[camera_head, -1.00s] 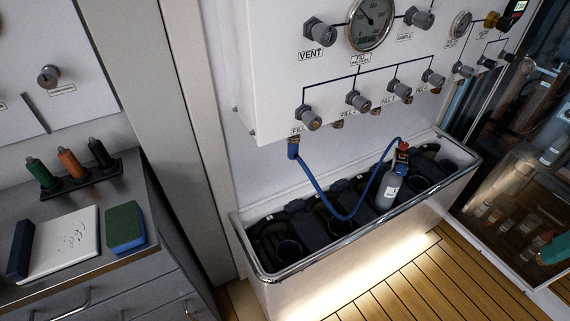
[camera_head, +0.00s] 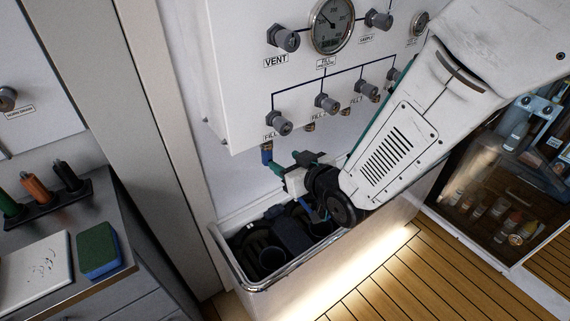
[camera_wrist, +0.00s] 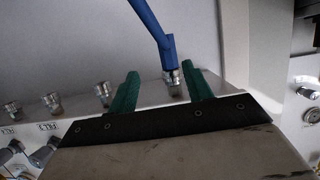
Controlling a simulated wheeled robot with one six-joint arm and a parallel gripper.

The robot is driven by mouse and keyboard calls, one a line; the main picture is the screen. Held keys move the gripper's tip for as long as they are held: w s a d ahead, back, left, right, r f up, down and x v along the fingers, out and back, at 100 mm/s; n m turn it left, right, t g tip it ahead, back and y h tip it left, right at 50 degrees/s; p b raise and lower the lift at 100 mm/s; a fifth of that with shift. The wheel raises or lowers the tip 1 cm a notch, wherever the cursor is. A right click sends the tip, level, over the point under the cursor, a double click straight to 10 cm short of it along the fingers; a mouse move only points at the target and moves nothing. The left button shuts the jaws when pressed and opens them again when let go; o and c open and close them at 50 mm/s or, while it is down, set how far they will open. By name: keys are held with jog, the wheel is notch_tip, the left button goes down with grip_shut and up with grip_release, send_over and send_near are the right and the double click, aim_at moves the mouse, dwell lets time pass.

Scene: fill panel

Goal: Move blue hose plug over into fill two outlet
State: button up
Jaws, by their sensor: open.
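The blue hose plug (camera_head: 267,155) hangs under the leftmost fill outlet of the white panel, and its blue body (camera_wrist: 168,52) also shows in the wrist view. My gripper (camera_head: 284,161) is open beside the plug in the head view. In the wrist view its green fingers stand on either side of the plug's line (camera_wrist: 160,72), with gaps showing. I cannot tell how deep the plug lies between them. The second fill outlet (camera_head: 309,127) is partly visible under the panel. Its bare metal fitting (camera_wrist: 102,94) is left of the plug in the wrist view.
More bare outlet fittings (camera_wrist: 53,103) line the panel's underside. The metal-rimmed trough (camera_head: 262,285) with dark holders is below. My arm hides much of the trough, the bottle and the hose. A counter with coloured handles (camera_head: 36,190) stands at left.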

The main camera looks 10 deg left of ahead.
aim_at(270, 157)
jog(key=shift+s+a+f+y, duration=0.1)
jog(key=shift+a+f+y, duration=0.05)
jog(key=shift+a, duration=0.25)
jog(key=shift+s+a+f+y, duration=0.1)
jog(key=shift+a+f+y, duration=0.05)
jog(key=shift+a, duration=0.25)
jog(key=shift+x, duration=3.6)
jog(key=shift+d+f, duration=0.1)
grip_shut()
